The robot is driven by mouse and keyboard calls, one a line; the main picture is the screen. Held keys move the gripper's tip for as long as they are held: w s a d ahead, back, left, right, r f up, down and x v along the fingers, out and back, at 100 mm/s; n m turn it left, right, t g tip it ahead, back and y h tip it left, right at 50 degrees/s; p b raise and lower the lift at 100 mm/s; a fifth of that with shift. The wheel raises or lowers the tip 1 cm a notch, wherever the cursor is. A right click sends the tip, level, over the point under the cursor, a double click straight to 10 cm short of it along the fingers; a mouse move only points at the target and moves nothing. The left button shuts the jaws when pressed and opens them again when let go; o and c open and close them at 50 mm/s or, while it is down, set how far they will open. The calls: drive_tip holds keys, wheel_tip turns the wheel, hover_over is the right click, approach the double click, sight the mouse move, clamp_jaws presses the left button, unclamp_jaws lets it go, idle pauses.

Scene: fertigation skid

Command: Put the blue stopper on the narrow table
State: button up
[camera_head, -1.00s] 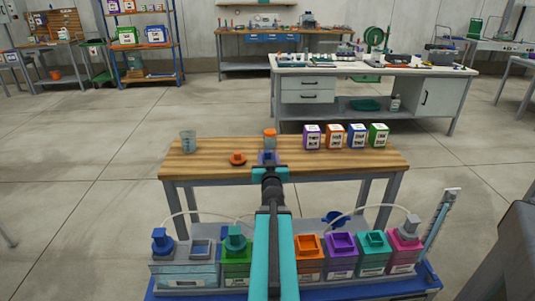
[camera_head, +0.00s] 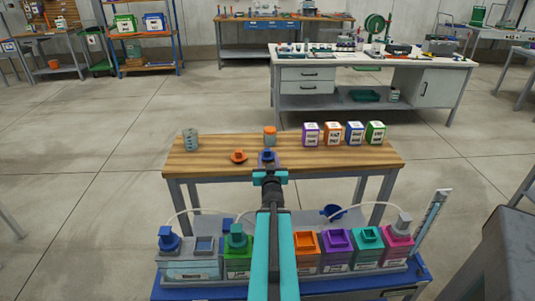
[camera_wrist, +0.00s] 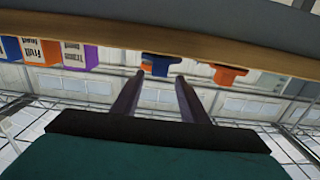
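The blue stopper (camera_head: 267,155) is on the wooden table (camera_head: 215,160), near its front edge and in front of a small orange-topped bottle (camera_head: 270,136). It also shows in the wrist view (camera_wrist: 158,69), where the scene appears upside down. My gripper (camera_head: 268,165) reaches over the front edge of the table. In the wrist view its two fingers (camera_wrist: 158,76) are apart, with the stopper at the gap between their tips. I cannot tell whether they touch it. An orange stopper (camera_head: 239,157) lies to the left of the blue one.
A grey cup (camera_head: 191,139) stands at the table's left end. Several labelled boxes (camera_head: 333,134) stand at its right. Before the table is a blue-based skid (camera_head: 420,277) with coloured tanks, hoses and a tall clear tube (camera_head: 431,220). Bare wood lies right of the stopper.

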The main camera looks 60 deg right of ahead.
sight(269, 161)
drive_tip(key=p+v, duration=0.3)
drive_tip(key=p, duration=0.4)
drive_tip(key=shift+s+a+r, duration=0.1)
drive_tip(key=shift+s+a, duration=0.1)
drive_tip(key=shift+a, duration=0.05)
drive_tip(key=shift+p, duration=0.35)
idle(0.9)
